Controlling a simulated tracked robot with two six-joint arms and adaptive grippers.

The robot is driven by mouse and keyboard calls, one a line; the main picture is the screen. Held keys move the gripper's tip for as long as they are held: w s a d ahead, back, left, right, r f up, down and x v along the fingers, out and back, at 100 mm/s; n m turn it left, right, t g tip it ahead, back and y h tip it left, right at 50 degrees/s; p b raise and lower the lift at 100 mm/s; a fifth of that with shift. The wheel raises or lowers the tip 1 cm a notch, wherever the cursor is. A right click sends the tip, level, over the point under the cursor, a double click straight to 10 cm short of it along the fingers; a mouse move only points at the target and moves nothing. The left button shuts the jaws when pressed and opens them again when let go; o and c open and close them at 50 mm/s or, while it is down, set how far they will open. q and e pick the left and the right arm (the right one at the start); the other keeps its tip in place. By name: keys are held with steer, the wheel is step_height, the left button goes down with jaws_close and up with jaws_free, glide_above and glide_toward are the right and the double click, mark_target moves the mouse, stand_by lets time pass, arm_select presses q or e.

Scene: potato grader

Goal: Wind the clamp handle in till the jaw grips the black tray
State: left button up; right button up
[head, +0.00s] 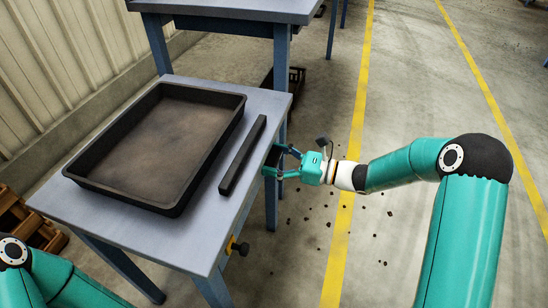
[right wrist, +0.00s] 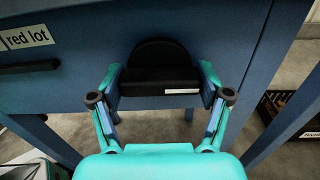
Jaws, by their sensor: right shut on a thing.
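The black tray (head: 80,178) lies flat on the grey-blue table. A long black bar, seemingly the clamp jaw (head: 243,155), lies along its right side with a strip of bare tabletop between them. My right gripper (head: 273,163) is at the table's right side. In the right wrist view its fingers (right wrist: 160,88) are shut on a black, round-topped piece, seemingly the clamp handle (right wrist: 160,55), against the blue side panel.
Another table (head: 230,8) stands behind. Dark crumbs litter the floor; the right-hand floor is otherwise open.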

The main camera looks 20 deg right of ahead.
steer(key=m+p, duration=0.3)
steer(key=p, duration=0.1)
steer(key=m+p, duration=0.3)
steer(key=p, duration=0.1)
steer(key=m+p, duration=0.3)
steer(key=p, duration=0.1)
steer(key=shift+w+d+r+m, duration=0.15)
steer(key=shift+r+m, duration=0.1)
steer(key=shift+m, duration=0.05)
steer(key=shift+m+p, duration=0.4)
steer(key=shift+p, duration=0.2)
steer(key=m+p, duration=0.1)
steer(key=m, duration=0.1)
steer(key=shift+m+p, duration=0.4)
steer(key=m+p, duration=0.1)
steer(key=m, duration=0.1)
steer(key=shift+f+m, duration=0.15)
steer(key=shift+m, duration=0.15)
steer(key=m+p, duration=0.1)
steer(key=m, duration=0.2)
steer(key=shift+f+m+p, duration=0.1)
steer(key=shift+m+p, duration=0.2)
steer(key=shift+d+f+m+p, duration=0.1)
steer(key=shift+m+p, duration=0.25)
steer(key=shift+m, duration=1.15)
